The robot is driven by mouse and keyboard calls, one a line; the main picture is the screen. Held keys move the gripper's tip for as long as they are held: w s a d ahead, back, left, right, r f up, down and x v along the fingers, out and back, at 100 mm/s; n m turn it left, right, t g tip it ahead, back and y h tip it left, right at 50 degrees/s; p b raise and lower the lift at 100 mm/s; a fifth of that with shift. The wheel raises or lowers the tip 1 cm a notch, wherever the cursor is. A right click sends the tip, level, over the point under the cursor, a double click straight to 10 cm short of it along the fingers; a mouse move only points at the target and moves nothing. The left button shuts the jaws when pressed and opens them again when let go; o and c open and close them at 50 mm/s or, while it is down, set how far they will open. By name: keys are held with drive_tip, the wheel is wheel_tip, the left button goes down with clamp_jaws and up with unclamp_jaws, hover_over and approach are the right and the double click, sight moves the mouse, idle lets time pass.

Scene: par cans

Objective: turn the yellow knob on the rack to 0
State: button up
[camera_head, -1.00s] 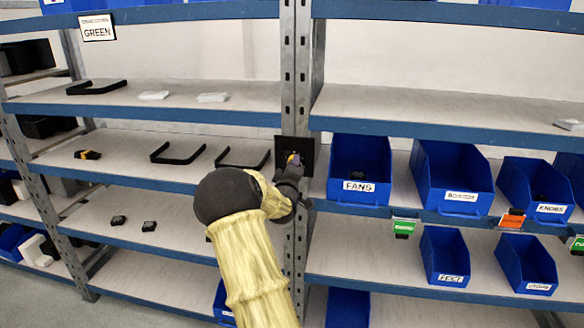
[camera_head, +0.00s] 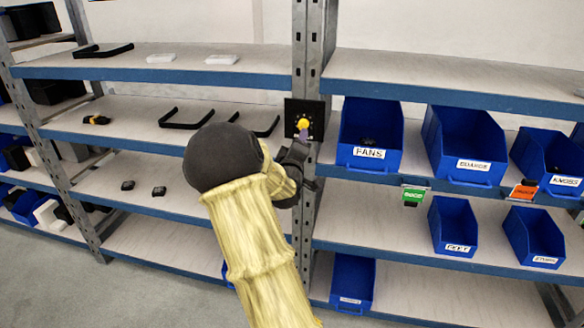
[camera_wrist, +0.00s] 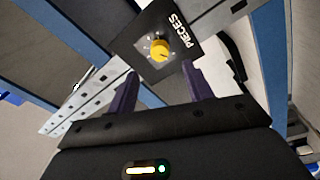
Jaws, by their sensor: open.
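The yellow knob (camera_head: 303,124) sits on a black square panel (camera_head: 291,107) fixed to the rack's metal upright. In the wrist view the yellow knob (camera_wrist: 160,49) shows on the panel (camera_wrist: 138,28), which has white marks around the knob and the word PIECES. Its digits are too small to read. My gripper (camera_head: 302,142) is just below the knob in the head view. In the wrist view my gripper (camera_wrist: 157,82) is open, its two purple fingers apart and empty, with the knob beyond the fingertips and between their lines. The fingers do not touch it.
The metal upright (camera_head: 314,50) stands between two shelf bays. Blue bins, one labelled FANS (camera_head: 371,140), stand close right of the panel. Black handles (camera_head: 185,118) lie on the shelf to the left. Free space lies in front of the panel.

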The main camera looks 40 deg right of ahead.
drive_tip(key=b+v, duration=0.1)
drive_tip(key=v, duration=0.8)
drive_tip(key=shift+s+a, duration=0.25)
drive_tip(key=shift+a, duration=0.1)
drive_tip(key=shift+w+f, duration=0.1)
drive_tip(key=shift+f, duration=0.05)
drive_tip(key=s+a+f+m+g+y+p, duration=0.1)
drive_tip(key=s+a+f+g+y+p, duration=0.1)
drive_tip(key=a+f+y, duration=0.45)
drive_tip(key=s+a+f+m+g+y+p, duration=0.15)
drive_tip(key=a+y, duration=0.25)
drive_tip(key=a, duration=0.5)
drive_tip(key=s+a+m+g+y+p, duration=0.1)
drive_tip(key=s+a+g+y+p, duration=0.2)
drive_tip(key=s+a+g, duration=0.4)
drive_tip(key=s+a+r+p, duration=0.1)
drive_tip(key=s+a, duration=0.3)
drive_tip(key=s, duration=0.2)
drive_tip(key=shift+s+a, duration=0.25)
drive_tip(key=shift+s, duration=0.15)
